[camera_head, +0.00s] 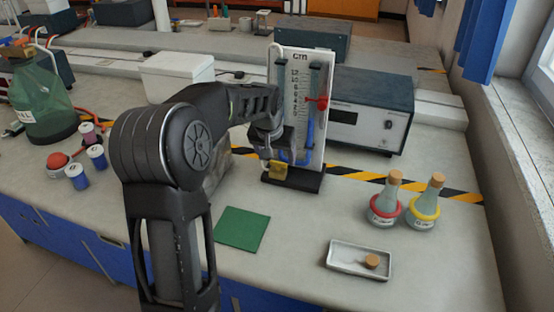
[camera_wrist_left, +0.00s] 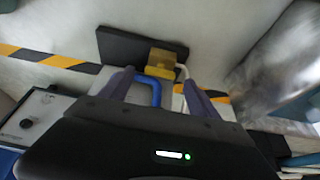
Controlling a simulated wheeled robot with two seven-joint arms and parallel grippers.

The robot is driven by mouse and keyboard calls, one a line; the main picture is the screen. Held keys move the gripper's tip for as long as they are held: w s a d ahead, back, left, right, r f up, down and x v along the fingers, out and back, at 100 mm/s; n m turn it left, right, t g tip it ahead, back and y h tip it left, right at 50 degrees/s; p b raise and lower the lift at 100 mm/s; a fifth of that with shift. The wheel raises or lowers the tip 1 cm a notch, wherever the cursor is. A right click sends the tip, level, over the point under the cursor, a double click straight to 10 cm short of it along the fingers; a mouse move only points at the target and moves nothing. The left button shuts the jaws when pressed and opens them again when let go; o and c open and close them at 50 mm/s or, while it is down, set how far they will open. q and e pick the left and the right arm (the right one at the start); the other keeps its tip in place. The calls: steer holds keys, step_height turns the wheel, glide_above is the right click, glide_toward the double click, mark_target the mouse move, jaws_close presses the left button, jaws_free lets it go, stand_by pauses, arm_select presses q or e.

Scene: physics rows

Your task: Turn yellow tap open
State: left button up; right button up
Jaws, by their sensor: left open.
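The yellow tap (camera_head: 278,170) sits low on the front of an upright white scale stand (camera_head: 317,125) marked "cm", which stands on a black base (camera_head: 305,182). In the left wrist view the yellow tap (camera_wrist_left: 161,60) lies just beyond and between my fingertips, beside a bent blue tube (camera_wrist_left: 150,88). My left gripper (camera_head: 268,150) comes in from the left and is just above the tap in the head view; its fingers (camera_wrist_left: 158,80) are apart in the wrist view. I cannot tell whether a finger touches the tap. My right gripper is not in view.
A red clip (camera_head: 318,102) sticks out from the stand. A grey instrument box (camera_head: 368,112) is behind it at right. Two corked flasks (camera_head: 386,198) and a white tray (camera_head: 359,261) stand at right. A green mat (camera_head: 242,229) lies in front, with clear bench around it.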

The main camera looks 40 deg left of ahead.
arm_select(q)
steer(key=shift+v, duration=2.65)
